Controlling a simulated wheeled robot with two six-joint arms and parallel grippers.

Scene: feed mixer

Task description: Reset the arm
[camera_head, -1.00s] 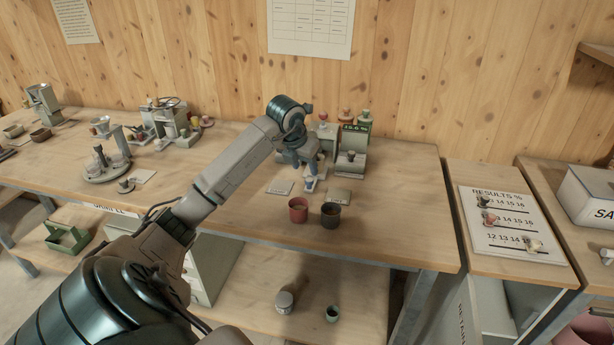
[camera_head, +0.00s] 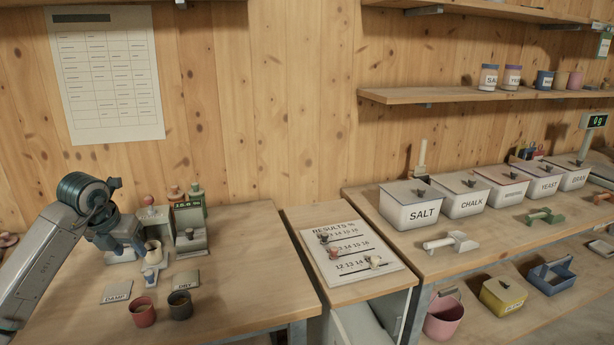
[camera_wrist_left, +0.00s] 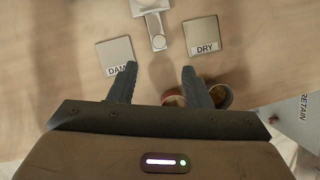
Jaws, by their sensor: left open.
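My left arm comes in from the left edge in the head view, and its gripper (camera_head: 138,246) hangs over the bench beside the small meter (camera_head: 190,234). In the left wrist view the two fingers of the left gripper (camera_wrist_left: 159,72) are spread apart with nothing between them. Below lie the DAMP card (camera_wrist_left: 117,56) and the DRY card (camera_wrist_left: 201,36), with a pale metal piece (camera_wrist_left: 157,30) between them. A red cup (camera_head: 143,314) and a dark cup (camera_head: 180,306) stand in front of the cards. My right gripper is not in view.
A results board (camera_head: 350,251) with small pegs lies to the right. Further right stand lidded bins, including SALT (camera_head: 413,212) and CHALK (camera_head: 464,200), with scoops in front. Wall shelves hold several jars.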

